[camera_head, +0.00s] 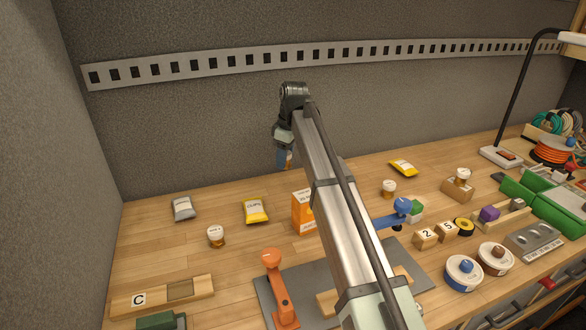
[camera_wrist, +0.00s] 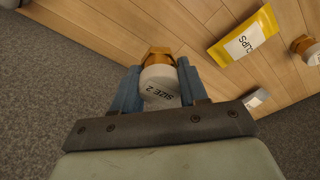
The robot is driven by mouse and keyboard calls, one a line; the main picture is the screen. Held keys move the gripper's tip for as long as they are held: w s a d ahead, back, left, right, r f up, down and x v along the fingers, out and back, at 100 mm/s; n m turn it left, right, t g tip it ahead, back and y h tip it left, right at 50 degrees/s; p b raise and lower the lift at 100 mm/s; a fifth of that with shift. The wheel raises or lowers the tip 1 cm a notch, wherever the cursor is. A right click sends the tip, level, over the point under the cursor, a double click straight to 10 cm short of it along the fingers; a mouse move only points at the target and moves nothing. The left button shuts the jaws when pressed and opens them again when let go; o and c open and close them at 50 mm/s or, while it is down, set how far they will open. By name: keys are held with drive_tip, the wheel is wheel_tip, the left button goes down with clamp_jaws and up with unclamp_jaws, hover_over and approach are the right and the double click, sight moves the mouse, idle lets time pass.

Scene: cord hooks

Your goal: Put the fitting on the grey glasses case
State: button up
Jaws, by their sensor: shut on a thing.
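My gripper (camera_head: 285,164) is raised above the back of the bench, near the wall. In the wrist view its blue fingers (camera_wrist: 158,90) are shut on a fitting (camera_wrist: 160,86) with a white top marked "SIZE 2" and an amber lower part. Only a sliver of the fitting shows between the fingers in the head view. I cannot pick out a glasses case for sure. A grey, soft-looking packet (camera_head: 183,208) with a pale label lies at the back left. My gripper is up and to the right of it, apart from it.
A yellow clips packet (camera_head: 255,211), a white-capped amber piece (camera_head: 216,236) and an orange box (camera_head: 303,212) stand below my gripper. A slotted rail (camera_head: 180,67) runs along the wall. Bare wood lies around the grey packet.

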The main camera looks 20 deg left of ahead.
drive_tip(key=shift+w+d+r, duration=1.3)
drive_tip(key=shift+w+d, duration=2.2)
drive_tip(key=shift+w+d+r, duration=1.3)
drive_tip(key=shift+w+d, duration=2.15)
drive_tip(key=shift+w, duration=0.05)
drive_tip(key=shift+m, duration=0.3)
drive_tip(key=shift+f, duration=4.75)
drive_tip(key=shift+f, duration=0.15)
drive_tip(key=o, duration=1.1)
wheel_tip(320, 180, up, 12)
drive_tip(key=d, duration=0.1)
drive_tip(key=shift+d, duration=0.4)
